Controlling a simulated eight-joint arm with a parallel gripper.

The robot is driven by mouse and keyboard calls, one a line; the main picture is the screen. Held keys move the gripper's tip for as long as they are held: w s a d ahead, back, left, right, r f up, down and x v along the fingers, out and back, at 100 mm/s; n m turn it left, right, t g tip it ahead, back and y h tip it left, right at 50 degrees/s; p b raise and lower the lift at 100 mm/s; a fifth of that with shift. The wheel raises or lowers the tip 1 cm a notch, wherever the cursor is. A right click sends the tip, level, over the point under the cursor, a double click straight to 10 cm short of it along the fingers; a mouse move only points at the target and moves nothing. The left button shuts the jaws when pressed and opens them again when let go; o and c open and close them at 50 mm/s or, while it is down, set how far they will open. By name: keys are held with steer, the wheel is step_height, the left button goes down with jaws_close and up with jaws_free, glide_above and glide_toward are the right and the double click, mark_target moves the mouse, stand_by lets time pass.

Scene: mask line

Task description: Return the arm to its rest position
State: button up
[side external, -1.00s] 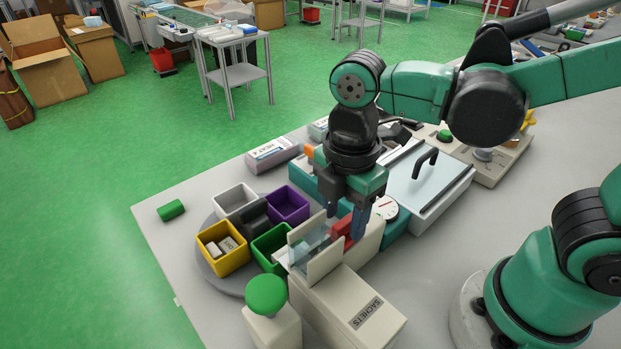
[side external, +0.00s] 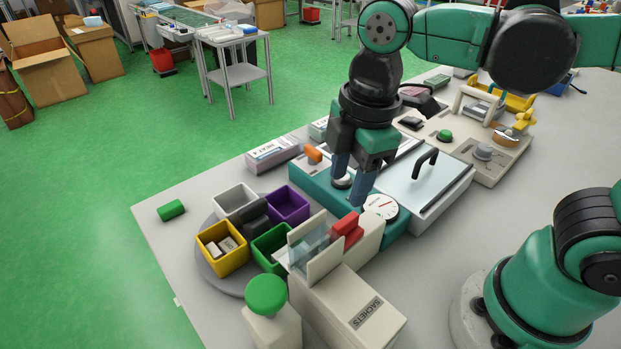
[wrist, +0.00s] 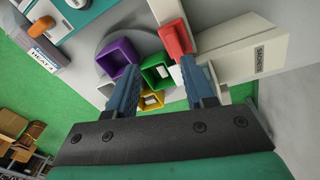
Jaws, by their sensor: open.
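My gripper (side external: 349,193) is open, with its two blue fingers apart and nothing between them. In the side external view it hangs over the teal machine with the dial (side external: 381,207), behind the red block (side external: 347,232) of the sachet dispenser (side external: 350,305). In the wrist view the fingers (wrist: 156,80) frame the green bin (wrist: 154,71), which lies beyond them. The exact height of the fingertips above the machine is hard to judge.
A round turntable (side external: 210,272) carries yellow (side external: 232,262), green (side external: 262,248), purple (side external: 290,208) and white (side external: 237,198) bins. A lidded box with a black handle (side external: 440,180) stands right of my gripper. A green-topped bottle (side external: 268,296) is in front; a green cylinder (side external: 171,210) lies left.

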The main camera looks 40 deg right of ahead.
steer(key=w+d+f+m+t, duration=0.1)
steer(key=w+d+m+t, duration=0.2)
steer(key=m, duration=1.1)
steer(key=shift+d+m+t, duration=0.4)
steer(key=shift+d+t, duration=1)
steer(key=shift+d, duration=1.15)
steer(key=shift+f, duration=0.1)
